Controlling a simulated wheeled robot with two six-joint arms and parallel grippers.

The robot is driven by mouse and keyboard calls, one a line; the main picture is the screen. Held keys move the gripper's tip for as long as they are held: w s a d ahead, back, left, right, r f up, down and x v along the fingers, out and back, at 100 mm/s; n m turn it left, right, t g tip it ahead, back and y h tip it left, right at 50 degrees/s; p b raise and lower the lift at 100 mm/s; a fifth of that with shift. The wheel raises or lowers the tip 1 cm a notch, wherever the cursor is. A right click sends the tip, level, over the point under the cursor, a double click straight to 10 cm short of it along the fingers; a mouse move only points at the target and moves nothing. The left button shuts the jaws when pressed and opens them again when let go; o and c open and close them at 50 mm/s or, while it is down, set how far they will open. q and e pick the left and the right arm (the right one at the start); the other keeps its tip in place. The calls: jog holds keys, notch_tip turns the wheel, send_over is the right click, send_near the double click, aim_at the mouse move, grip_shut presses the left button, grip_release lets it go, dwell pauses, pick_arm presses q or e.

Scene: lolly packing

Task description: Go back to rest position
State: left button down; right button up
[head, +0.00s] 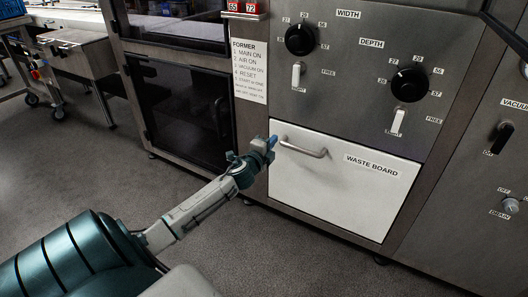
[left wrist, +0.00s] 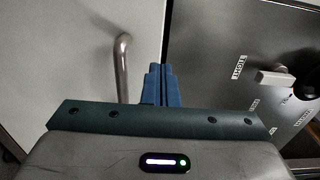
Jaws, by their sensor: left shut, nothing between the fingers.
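My left gripper (head: 273,142) reaches in from the left in the head view, in front of the upper left corner of the white waste board drawer (head: 345,190). Its blue fingers are shut and empty, and they also show in the left wrist view (left wrist: 161,85). The drawer's metal handle (head: 303,147) is just right of the fingertips in the head view. In the left wrist view the handle (left wrist: 123,70) stands apart from the fingers, to their left. The drawer looks closed. My right gripper is in neither view.
The grey machine panel above the drawer carries black knobs (head: 409,85) and small toggle levers (head: 397,122). A dark glazed cabinet door (head: 180,110) is at left. The grey floor (head: 90,170) between is clear.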

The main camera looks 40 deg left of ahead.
pick_arm(q)
jog(key=shift+v, duration=2.6)
